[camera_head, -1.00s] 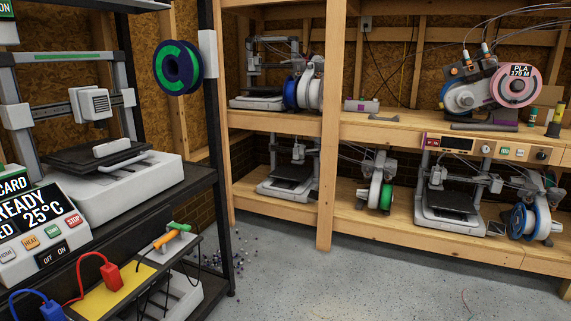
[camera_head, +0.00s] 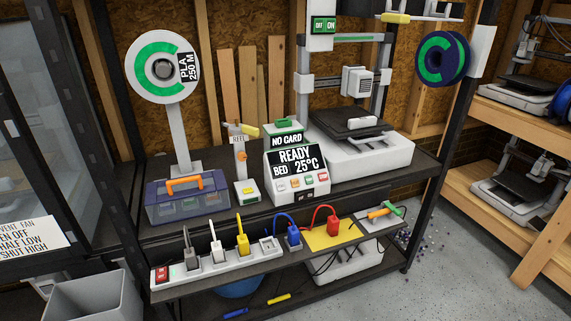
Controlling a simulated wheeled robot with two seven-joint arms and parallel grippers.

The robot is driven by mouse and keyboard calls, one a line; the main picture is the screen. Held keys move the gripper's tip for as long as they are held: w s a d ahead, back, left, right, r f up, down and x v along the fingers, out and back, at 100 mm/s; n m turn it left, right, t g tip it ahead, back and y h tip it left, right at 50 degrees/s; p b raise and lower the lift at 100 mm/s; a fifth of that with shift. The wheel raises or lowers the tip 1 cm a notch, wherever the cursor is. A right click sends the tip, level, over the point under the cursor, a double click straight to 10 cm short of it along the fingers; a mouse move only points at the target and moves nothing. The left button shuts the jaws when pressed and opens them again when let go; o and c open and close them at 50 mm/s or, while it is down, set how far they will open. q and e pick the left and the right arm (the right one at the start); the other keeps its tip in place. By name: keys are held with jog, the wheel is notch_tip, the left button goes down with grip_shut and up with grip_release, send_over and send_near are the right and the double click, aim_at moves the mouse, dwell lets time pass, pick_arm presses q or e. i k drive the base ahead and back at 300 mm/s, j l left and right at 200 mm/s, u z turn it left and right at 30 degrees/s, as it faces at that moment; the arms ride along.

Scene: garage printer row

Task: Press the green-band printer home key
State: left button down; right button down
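The printer with a green band (camera_head: 352,38) on its top bar stands on the black shelf at the middle right. Its bed (camera_head: 345,123) sits low on a white base (camera_head: 372,158). Its control box (camera_head: 297,172) stands at the front left of the base. The display (camera_head: 296,160) reads READY, BED 25°C, with a NO CARD sign (camera_head: 287,139) above. A row of small coloured keys (camera_head: 302,181) lies under the display, including a green and a red one. Their labels are too small to read now. Neither of my grippers is in view.
A power strip (camera_head: 218,262) with plugs runs along the lower shelf front, below the control box. A reel post (camera_head: 242,165), a blue toolbox (camera_head: 188,200) and a filament spool (camera_head: 163,67) stand left. A grey bin (camera_head: 95,298) is at lower left.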

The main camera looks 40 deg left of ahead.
aim_at(280, 186)
jog(key=u, duration=1.1)
